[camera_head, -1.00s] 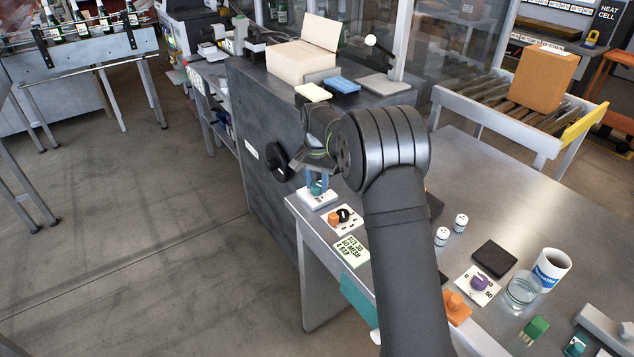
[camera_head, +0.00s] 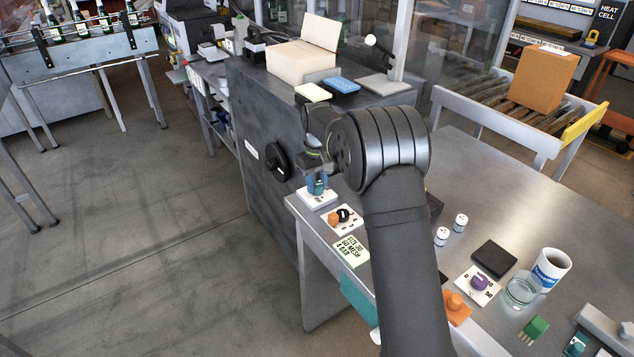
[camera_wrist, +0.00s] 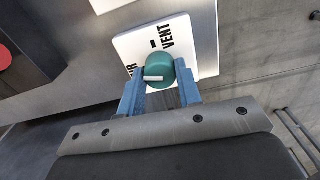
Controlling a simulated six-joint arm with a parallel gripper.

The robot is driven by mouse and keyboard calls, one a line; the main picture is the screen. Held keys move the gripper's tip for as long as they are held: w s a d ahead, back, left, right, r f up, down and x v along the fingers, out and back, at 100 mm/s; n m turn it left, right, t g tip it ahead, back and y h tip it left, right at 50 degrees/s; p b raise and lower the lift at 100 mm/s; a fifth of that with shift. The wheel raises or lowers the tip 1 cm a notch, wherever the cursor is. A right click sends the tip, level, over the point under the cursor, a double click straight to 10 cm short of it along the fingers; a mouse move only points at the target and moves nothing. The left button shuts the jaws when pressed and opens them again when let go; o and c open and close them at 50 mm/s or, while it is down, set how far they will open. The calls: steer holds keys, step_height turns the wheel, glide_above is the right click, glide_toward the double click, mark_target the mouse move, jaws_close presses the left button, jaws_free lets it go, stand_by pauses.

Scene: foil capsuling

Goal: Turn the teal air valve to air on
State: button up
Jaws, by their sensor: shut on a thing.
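The teal air valve (camera_wrist: 159,70) is a round knob with a white pointer line, on a white plate (camera_wrist: 200,34) lettered "VENT" and, partly hidden, a word ending in "R". In the wrist view the pointer lies roughly level across the knob. My gripper (camera_wrist: 160,92) has its blue fingers on both sides of the knob, shut on it. In the head view my gripper (camera_head: 318,183) points down at the white plate (camera_head: 318,198) on the bench's near-left corner, and the fingers mostly hide the knob.
A green-lettered note (camera_head: 350,251) lies nearer. White bottles (camera_head: 441,236), a purple knob (camera_head: 479,282), a glass (camera_head: 522,290) and a mug (camera_head: 551,269) stand further right.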

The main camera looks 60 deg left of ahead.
mark_target(317, 184)
steer(key=shift+n, duration=1.6)
steer(key=o, duration=1)
steer(key=shift+c, duration=0.2)
step_height(317, 184, up, 18)
steer(key=shift+f, duration=0.25)
step_height(317, 184, down, 18)
steer(key=shift+r, duration=0.25)
